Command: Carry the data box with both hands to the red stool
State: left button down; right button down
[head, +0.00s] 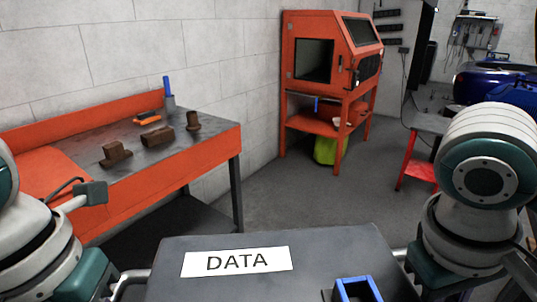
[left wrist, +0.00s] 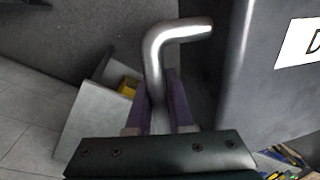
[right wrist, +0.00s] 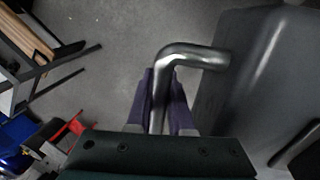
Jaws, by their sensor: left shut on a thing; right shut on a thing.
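The data box (head: 208,283) is a dark grey case with a white DATA label, at the bottom middle of the head view, level in front of me. My left gripper (left wrist: 160,100) is shut on the bent metal handle (left wrist: 155,50) at the box's left side. My right gripper (right wrist: 163,98) is shut on the matching handle (right wrist: 190,55) at its right side. In the head view the fingers are mostly hidden. A red-legged piece with a grey top (head: 428,123), which looks like the red stool, stands at the right, partly behind my right arm.
A blue bracket (head: 357,289) shows at the box's front edge. An orange workbench (head: 150,185) with brown blocks stands at the left. An orange cabinet (head: 300,75) stands at the back. A blue car (head: 490,82) is at the far right. Grey floor (head: 310,205) is clear between.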

aim_at(436, 123)
jog(key=z, duration=1.1)
jog(key=i+z, duration=0.2)
jog(key=i, duration=4.2)
jog(key=i+l+z, duration=0.2)
jog(key=i, duration=0.7)
jog(key=i+z, duration=0.2)
jog(key=i, duration=0.25)
jog(key=i+j+z, duration=0.15)
jog(key=i, duration=0.3)
